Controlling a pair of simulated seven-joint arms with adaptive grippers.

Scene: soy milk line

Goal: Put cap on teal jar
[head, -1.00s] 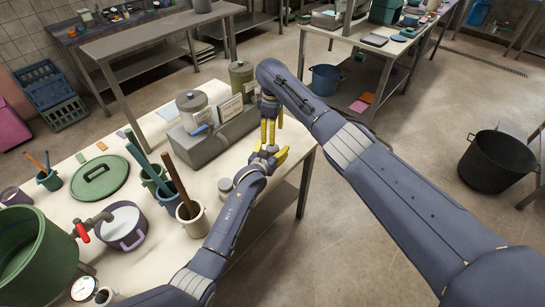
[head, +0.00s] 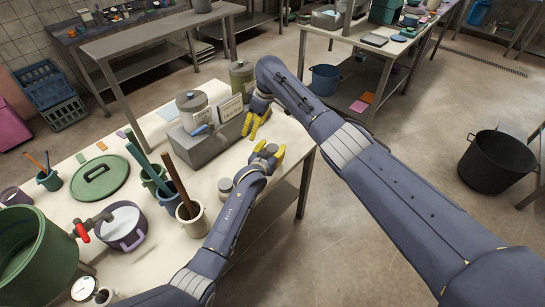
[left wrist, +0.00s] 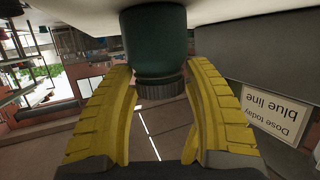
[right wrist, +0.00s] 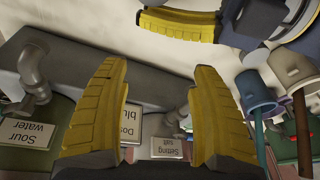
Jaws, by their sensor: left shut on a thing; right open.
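The dark teal jar (left wrist: 155,42) stands on the table and shows upside down in the left wrist view. A dark ridged cap (left wrist: 160,90) sits on its neck, apparently straight. In the head view the jar is mostly hidden by this gripper. My right gripper (head: 255,124) is open and empty, behind the left one near the grey stand. Its spread fingers (right wrist: 150,75) hold nothing.
Cups with tall tools (head: 192,222), a purple pot (head: 123,230) and a green lid (head: 99,181) stand left. The table's right edge is close.

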